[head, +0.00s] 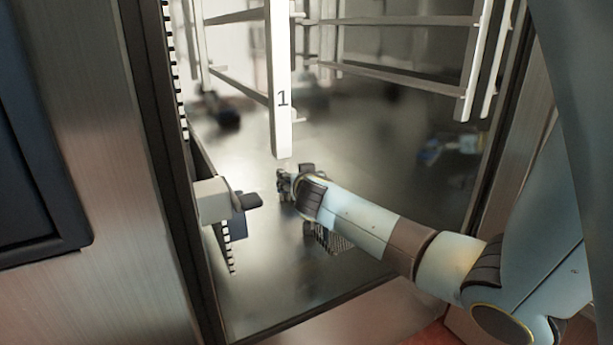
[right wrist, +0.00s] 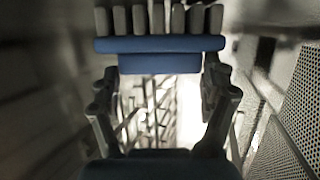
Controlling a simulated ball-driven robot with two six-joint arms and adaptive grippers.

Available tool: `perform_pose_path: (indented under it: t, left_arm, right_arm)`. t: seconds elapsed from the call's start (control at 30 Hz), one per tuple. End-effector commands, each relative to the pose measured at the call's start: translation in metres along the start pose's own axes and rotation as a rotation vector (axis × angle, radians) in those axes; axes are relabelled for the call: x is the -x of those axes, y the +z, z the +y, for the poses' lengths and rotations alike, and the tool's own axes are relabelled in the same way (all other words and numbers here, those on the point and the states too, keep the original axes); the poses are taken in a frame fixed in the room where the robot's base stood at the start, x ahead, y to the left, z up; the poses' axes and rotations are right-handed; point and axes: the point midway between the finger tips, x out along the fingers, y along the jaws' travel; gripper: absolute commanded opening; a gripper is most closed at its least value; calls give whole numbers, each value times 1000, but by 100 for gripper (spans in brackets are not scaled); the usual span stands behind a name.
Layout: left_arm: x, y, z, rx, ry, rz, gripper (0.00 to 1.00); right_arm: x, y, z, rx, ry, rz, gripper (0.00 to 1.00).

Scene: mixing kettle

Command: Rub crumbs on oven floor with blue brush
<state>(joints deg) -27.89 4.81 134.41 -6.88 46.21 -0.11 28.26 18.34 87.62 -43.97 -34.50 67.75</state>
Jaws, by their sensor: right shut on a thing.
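The blue brush (right wrist: 160,46) shows in the right wrist view as a blue bar with a row of grey bristle tufts along its top edge. My right gripper (right wrist: 160,72) is shut on it, a finger on either side. In the head view my right gripper (head: 286,186) is low inside the oven, close over the shiny oven floor (head: 268,262); the brush is hidden or too small to make out there. I cannot make out crumbs on the floor. My left gripper is not in view.
A pale rack post marked 1 (head: 282,85) hangs just above my right gripper, with rack rails (head: 390,85) behind. A latch block (head: 213,198) juts from the left door frame. A perforated panel (right wrist: 292,115) is at the right in the wrist view.

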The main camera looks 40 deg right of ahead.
Motion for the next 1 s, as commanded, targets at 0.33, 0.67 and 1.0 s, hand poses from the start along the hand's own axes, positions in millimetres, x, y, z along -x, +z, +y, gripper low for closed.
perform_pose_path:
  t: [0.33, 0.67, 1.0]
  left_arm:
    - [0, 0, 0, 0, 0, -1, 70]
    - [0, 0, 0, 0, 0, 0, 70]
    - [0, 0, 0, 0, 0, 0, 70]
  right_arm:
    - [10, 4, -28, -4, -1, -5, 24]
    - [16, 5, -46, -6, -1, -5, 24]
    - [20, 4, -65, -2, 0, -2, 24]
